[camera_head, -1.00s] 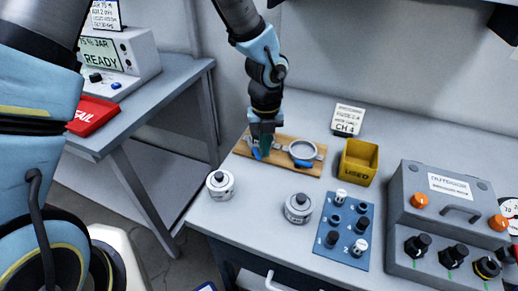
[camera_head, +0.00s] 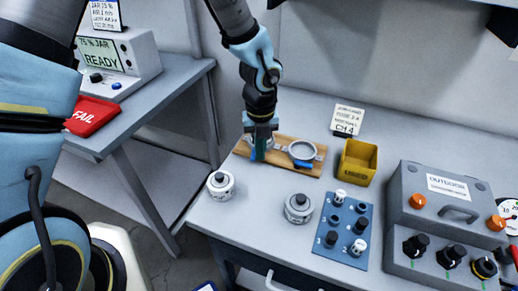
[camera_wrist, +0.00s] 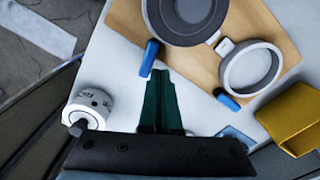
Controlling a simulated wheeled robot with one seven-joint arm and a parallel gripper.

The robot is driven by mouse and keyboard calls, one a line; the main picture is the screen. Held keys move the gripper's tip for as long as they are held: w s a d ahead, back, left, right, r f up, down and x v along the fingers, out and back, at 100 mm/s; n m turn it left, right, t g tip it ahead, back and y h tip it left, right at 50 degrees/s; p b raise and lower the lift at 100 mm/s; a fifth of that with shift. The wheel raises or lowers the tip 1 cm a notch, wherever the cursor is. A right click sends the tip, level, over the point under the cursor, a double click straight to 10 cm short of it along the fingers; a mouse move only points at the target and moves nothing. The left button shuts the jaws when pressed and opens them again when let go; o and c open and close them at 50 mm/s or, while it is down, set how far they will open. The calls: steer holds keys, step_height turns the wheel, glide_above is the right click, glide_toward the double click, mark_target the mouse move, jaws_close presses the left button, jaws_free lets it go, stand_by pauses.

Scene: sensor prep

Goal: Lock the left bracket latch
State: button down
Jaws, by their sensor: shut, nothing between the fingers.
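The wooden board (camera_head: 284,169) on the bench carries two ring brackets. In the wrist view, the left bracket (camera_wrist: 216,38) holds a dark grey round part (camera_wrist: 187,12), partly cut off by the frame's top edge. Its blue latch lever (camera_wrist: 149,57) sticks out toward my gripper. The right bracket (camera_wrist: 251,69) is an empty ring with its own blue lever (camera_wrist: 227,99). My gripper (camera_wrist: 160,76) is shut and empty, its green fingertips just beside the left lever; I cannot tell whether they touch. In the head view, my gripper (camera_head: 259,157) covers much of the left bracket.
A yellow bin (camera_head: 358,162) and a sign (camera_head: 348,119) stand right of the board. Two white canisters (camera_head: 220,186) (camera_head: 298,209), a blue rack (camera_head: 330,252) and a grey control box (camera_head: 440,215) occupy the bench.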

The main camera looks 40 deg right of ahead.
steer(key=shift+a, duration=0.1)
stand_by(0.3)
steer(key=shift+a, duration=0.15)
step_height(320, 180, up, 6)
steer(key=p, duration=0.6)
steer(key=shift+s+d, duration=0.2)
stand_by(0.6)
steer(key=w+a+r+n, duration=0.4)
steer(key=w+a+n, duration=0.2)
steer(key=a+n, duration=0.25)
steer(key=w+a+r+n, duration=0.4)
steer(key=w+a+n, duration=0.2)
steer(key=a+n, duration=0.25)
steer(key=a+r+n, duration=0.3)
steer(key=a+n, duration=0.7)
steer(key=n, duration=0.1)
steer(key=a+r+n+t, duration=0.1)
steer(key=a+r+n, duration=0.2)
steer(key=a+n, duration=0.7)
steer(key=shift+s+a+n+t+b, duration=0.25)
steer(key=shift+n+b, duration=0.2)
steer(key=shift+n, duration=0.65)
